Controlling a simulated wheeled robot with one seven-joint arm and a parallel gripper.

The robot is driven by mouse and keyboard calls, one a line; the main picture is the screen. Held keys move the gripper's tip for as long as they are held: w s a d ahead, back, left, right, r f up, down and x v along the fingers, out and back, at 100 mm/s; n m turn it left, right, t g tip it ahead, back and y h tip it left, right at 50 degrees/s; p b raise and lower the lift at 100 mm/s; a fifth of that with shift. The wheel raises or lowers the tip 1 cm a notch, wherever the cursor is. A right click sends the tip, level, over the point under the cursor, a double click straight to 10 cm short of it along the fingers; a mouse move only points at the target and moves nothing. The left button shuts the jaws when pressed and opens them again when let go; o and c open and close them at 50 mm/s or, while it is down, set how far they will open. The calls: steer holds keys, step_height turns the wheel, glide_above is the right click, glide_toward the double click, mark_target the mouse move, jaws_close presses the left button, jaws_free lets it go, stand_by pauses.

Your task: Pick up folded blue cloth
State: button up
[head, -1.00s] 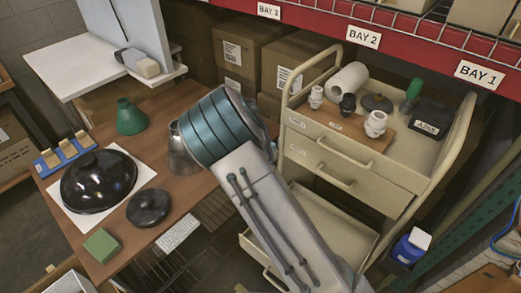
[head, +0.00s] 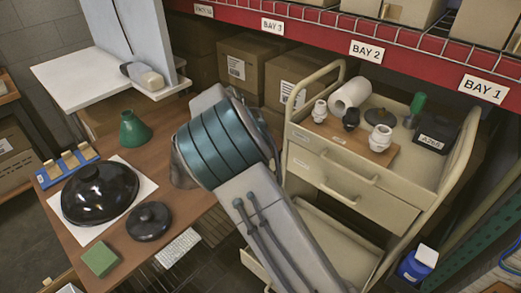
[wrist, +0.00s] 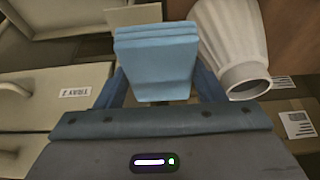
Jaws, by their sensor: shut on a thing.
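The folded blue cloth (wrist: 157,55) is a layered light-blue pad in the wrist view. It stands up between the two dark blue fingers of my gripper (wrist: 160,88), which is shut on it. In the head view my arm covers the gripper, and the cloth cannot be seen there.
A pale fluted shade (wrist: 230,45) stands close to the right finger in the wrist view. Drawer fronts (wrist: 60,100) are at left. The cream cart (head: 375,200) stands right of my arm, the brown table (head: 165,215) left, with a black dome (head: 98,192).

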steer(key=s+a+b, duration=0.1)
steer(key=s+a, duration=0.1)
steer(key=a, duration=1.3)
steer(key=shift+a, duration=0.4)
steer(key=shift+o, duration=0.9)
steer(key=shift+d, duration=0.1)
